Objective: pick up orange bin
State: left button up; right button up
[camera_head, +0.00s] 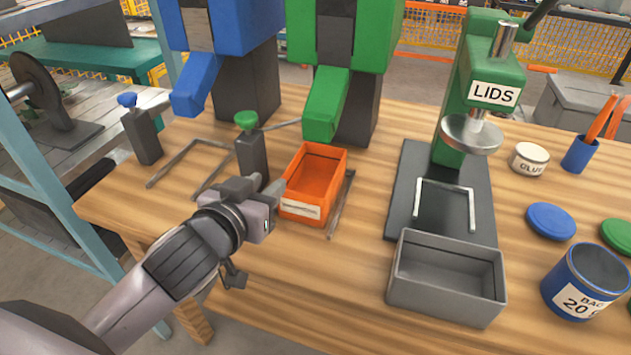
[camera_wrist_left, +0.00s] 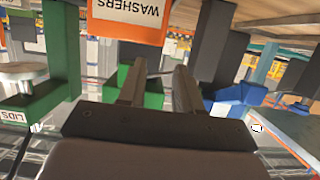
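The orange bin (camera_head: 313,184) stands upright on the wooden table in the head view. It looks empty, and a white label is on its front wall. In the left wrist view the orange bin (camera_wrist_left: 128,24) is at the top edge, cut off, with its "WASHERS" label visible. My left gripper (camera_head: 268,190) is at the bin's left side in the head view, overlapping its near left edge. In the left wrist view its two fingers (camera_wrist_left: 158,84) are apart with nothing between them. I cannot tell whether it touches the bin. My right gripper is not in view.
A green dispenser (camera_head: 333,95) stands behind the bin, and a blue one (camera_head: 198,85) behind left. A green-knobbed post (camera_head: 250,150) is close to the gripper. A grey bin (camera_head: 447,279) and a "LIDS" press (camera_head: 487,90) are right. Bare table lies in front of the orange bin.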

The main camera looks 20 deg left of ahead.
aim_at(290, 165)
pick_arm(q)
jog(key=shift+x, duration=4.7)
grip_shut()
